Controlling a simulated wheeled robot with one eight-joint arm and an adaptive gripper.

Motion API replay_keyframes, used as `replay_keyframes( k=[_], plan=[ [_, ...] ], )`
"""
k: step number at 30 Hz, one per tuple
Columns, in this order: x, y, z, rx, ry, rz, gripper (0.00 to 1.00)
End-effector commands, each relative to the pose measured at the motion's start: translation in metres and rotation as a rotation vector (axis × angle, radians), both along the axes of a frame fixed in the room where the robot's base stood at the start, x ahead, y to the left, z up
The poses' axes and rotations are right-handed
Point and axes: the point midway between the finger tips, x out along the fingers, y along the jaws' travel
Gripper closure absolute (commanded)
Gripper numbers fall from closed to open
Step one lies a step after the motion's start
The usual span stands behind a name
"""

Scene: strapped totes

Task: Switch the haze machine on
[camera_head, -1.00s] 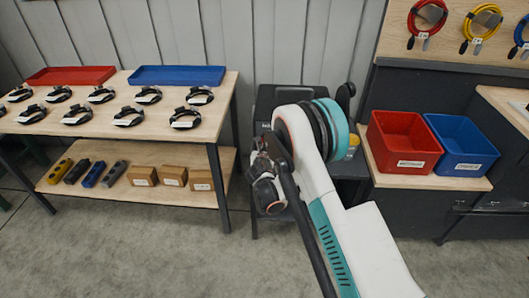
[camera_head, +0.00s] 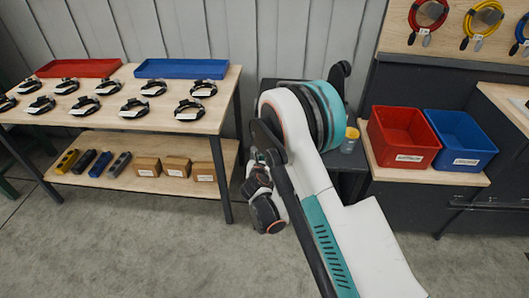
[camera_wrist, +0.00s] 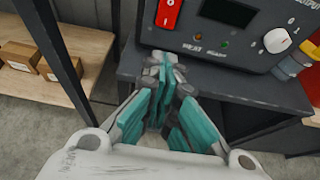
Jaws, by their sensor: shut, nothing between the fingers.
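The haze machine (camera_wrist: 212,52) is a dark box at the top of the wrist view, cut off by the frame edge. Its front panel bears a red rocker switch (camera_wrist: 168,14), a small dark display (camera_wrist: 228,12), two small indicator lights and a white knob (camera_wrist: 277,40) at the right. Which way the switch is tilted I cannot tell. My gripper (camera_wrist: 165,62) is shut and empty, with its teal fingers just below and in front of the panel, under the switch. In the head view my arm hides most of the machine.
The machine stands on a dark stand (camera_wrist: 225,98). A bottle with a yellow cap (camera_head: 350,140) is beside it. A red bin (camera_head: 402,138) and blue bin (camera_head: 460,140) sit to the right. A wooden table (camera_head: 215,115) with straps and boxes stands left.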

Motion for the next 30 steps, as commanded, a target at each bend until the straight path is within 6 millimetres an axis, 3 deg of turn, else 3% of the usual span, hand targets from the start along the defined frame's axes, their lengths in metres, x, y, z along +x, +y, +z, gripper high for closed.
replay_keyframes(
  k=[7, 17, 22, 30],
  plan=[
    [-0.013, 0.001, -0.001, -0.001, 0.000, 0.000, 1.00],
    [-0.014, 0.000, 0.001, -0.001, 0.000, 0.000, 1.00],
    [-0.016, -0.002, 0.014, 0.000, -0.002, 0.000, 1.00],
    [-0.016, -0.002, 0.012, 0.000, -0.002, 0.000, 1.00]
  ],
)
